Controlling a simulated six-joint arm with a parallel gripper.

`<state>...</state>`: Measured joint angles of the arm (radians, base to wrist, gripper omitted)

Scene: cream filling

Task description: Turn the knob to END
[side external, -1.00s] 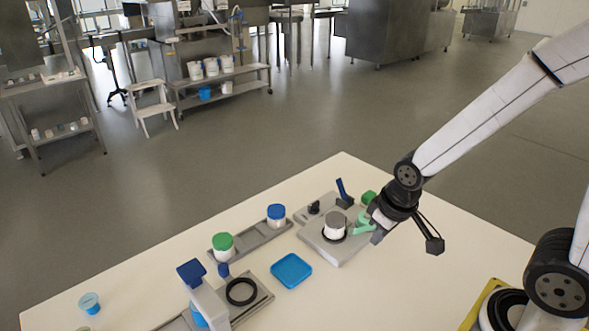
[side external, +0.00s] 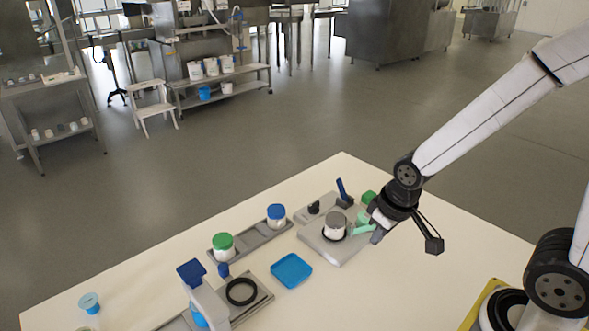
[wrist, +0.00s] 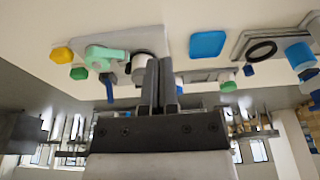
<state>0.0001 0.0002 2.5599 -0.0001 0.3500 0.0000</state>
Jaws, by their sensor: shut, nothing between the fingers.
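A mint-green knob with a long handle (side external: 364,227) sits on the right part of the grey fixture plate (side external: 330,249). The wrist view shows its round hub and arm (wrist: 105,56) left of my fingers. A white cylinder with a grey top (side external: 335,226) stands on the plate beside it; in the wrist view my fingers partly hide it. My gripper (side external: 375,232) is shut and empty, low at the plate's right side, close to the knob handle. I cannot tell whether it touches the handle. The fingers (wrist: 159,68) are together in the wrist view. No END mark is readable.
A blue lever (side external: 343,190), a small black part (side external: 314,208) and a green block (side external: 369,198) are behind the knob. Jars with green (side external: 222,241) and blue lids (side external: 276,210) stand left. A blue square (side external: 291,270) lies in front.

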